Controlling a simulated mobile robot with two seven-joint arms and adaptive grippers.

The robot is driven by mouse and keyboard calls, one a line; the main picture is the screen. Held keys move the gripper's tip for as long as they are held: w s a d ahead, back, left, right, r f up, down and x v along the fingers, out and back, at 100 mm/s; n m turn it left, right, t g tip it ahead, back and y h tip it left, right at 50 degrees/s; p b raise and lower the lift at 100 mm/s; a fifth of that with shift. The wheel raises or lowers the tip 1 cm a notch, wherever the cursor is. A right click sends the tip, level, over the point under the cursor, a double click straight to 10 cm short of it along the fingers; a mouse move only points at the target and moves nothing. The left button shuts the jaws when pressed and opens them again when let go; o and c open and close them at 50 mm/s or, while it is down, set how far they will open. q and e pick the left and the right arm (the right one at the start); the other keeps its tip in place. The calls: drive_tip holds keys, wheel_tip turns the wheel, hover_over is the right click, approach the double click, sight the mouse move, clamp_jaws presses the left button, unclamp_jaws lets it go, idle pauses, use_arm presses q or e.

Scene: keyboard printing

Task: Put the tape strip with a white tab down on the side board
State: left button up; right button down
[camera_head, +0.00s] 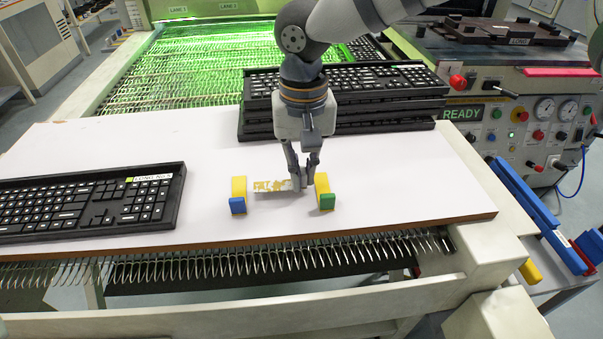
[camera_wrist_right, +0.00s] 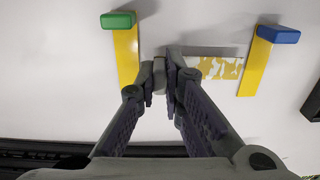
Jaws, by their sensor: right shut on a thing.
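My right gripper (camera_head: 302,184) reaches down from the top and is shut on a strip with patchy yellow and white markings (camera_head: 268,186), at its right end. In the right wrist view the gripper (camera_wrist_right: 168,78) pinches the strip (camera_wrist_right: 218,68), which sticks out to the right from the fingers. The fingers hide the gripped end, so its tab is hard to make out. The strip is at or just above the white board (camera_head: 215,150); I cannot tell if they touch. My left gripper is not in view.
A yellow strip with a blue tab (camera_head: 238,196) lies left of the held strip, and one with a green tab (camera_head: 324,192) lies right. A keyboard in a black tray (camera_head: 90,203) is at left. Stacked keyboards (camera_head: 345,100) stand behind. The board's front right is bare.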

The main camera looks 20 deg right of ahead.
drive_tip(key=shift+f, duration=0.6)
drive_tip(key=shift+f, duration=0.15)
drive_tip(key=c, duration=1.7)
unclamp_jaws()
wheel_tip(320, 180, up, 12)
